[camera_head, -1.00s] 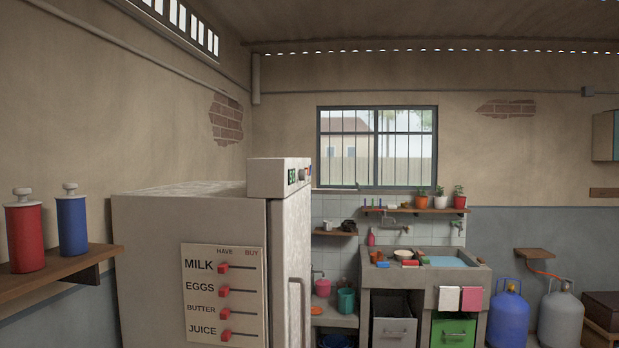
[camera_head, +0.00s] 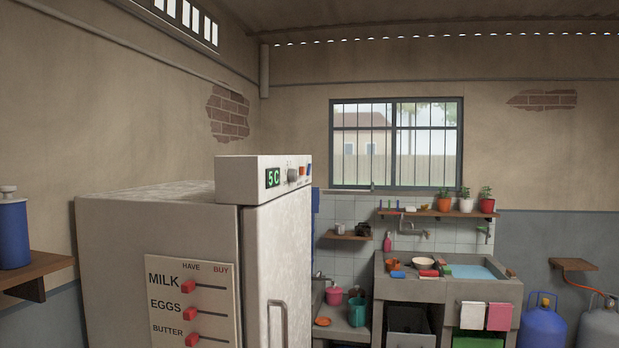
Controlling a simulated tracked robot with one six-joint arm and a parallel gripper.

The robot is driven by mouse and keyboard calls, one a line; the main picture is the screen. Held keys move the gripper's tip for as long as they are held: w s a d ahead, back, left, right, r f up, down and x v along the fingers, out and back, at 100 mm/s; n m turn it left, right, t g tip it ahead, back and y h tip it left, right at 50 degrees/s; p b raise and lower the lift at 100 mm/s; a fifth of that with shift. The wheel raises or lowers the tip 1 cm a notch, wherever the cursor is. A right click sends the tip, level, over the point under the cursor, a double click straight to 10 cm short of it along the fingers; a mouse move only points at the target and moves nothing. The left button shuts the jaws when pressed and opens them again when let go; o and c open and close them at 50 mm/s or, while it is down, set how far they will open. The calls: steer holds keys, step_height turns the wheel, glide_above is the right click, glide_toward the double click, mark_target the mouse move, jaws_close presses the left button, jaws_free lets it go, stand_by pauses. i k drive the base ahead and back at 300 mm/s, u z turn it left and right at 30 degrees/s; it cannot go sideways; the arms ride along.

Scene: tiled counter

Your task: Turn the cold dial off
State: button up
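A white refrigerator (camera_head: 150,215) stands at the left in the head view, with a control box (camera_head: 240,185) on its top front edge. The box face carries a green display (camera_head: 273,178) reading "5C". Right of the display is a round grey dial (camera_head: 292,175). Beyond the dial are small orange and blue parts, too small to make out well. The fridge door is shut and has a vertical handle (camera_head: 278,325). My gripper is not in view.
A shopping board (camera_head: 190,300) with red sliders is on the fridge side. A wooden shelf (camera_head: 40,268) with a blue container (camera_head: 13,235) is at the far left. A concrete sink (camera_head: 450,290) and gas cylinders (camera_head: 540,328) stand at the back right.

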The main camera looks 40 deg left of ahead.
mark_target(293, 173)
steer(key=z, duration=0.05)
steer(key=i, duration=2.6)
steer(key=u, duration=2.95)
